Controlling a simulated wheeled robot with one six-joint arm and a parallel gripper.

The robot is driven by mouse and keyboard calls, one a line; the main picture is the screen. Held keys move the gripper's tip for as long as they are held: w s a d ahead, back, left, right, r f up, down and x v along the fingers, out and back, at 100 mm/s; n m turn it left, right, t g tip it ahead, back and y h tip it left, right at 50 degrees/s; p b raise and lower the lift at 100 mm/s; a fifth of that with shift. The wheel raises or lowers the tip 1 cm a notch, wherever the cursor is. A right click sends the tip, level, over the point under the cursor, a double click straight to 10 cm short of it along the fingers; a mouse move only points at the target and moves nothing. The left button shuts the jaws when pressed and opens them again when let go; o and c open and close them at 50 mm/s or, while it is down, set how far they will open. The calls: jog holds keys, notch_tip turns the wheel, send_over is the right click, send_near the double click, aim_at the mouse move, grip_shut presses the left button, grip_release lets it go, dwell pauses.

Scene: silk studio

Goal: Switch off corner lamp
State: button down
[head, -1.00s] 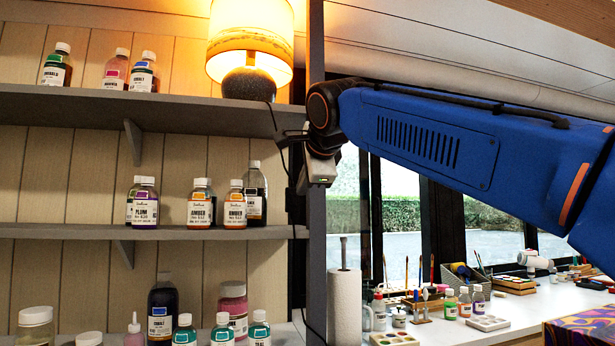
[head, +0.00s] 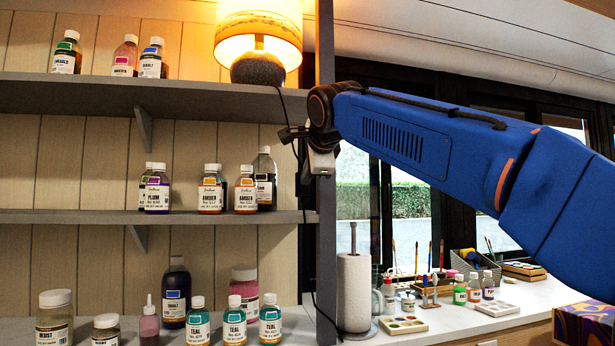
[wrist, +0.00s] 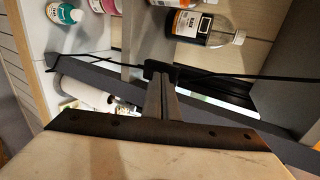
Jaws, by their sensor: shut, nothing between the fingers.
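The corner lamp (head: 258,28) stands on the top shelf, its shade glowing warm yellow and its dark round base in view. Its black cord (head: 282,106) drops over the shelf edge beside the grey post. In the wrist view the cord (wrist: 237,76) crosses the picture, with a small dark block, seemingly an inline switch (wrist: 160,67), on it. My gripper (head: 288,135) is beside the cord below the top shelf. In the wrist view my gripper (wrist: 160,84) is shut and empty, its tips at the block; whether they touch it I cannot tell.
The grey post (head: 326,230) stands right behind my wrist. Bottles stand on the shelves, including an amber one (head: 244,193) near the gripper. A paper towel roll (head: 354,290) stands on the counter below. Windows lie to the right.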

jog(key=shift+w+a+r, duration=0.1)
jog(key=shift+w, duration=0.25)
jog(key=shift+r, duration=0.1)
jog(key=shift+r, duration=0.7)
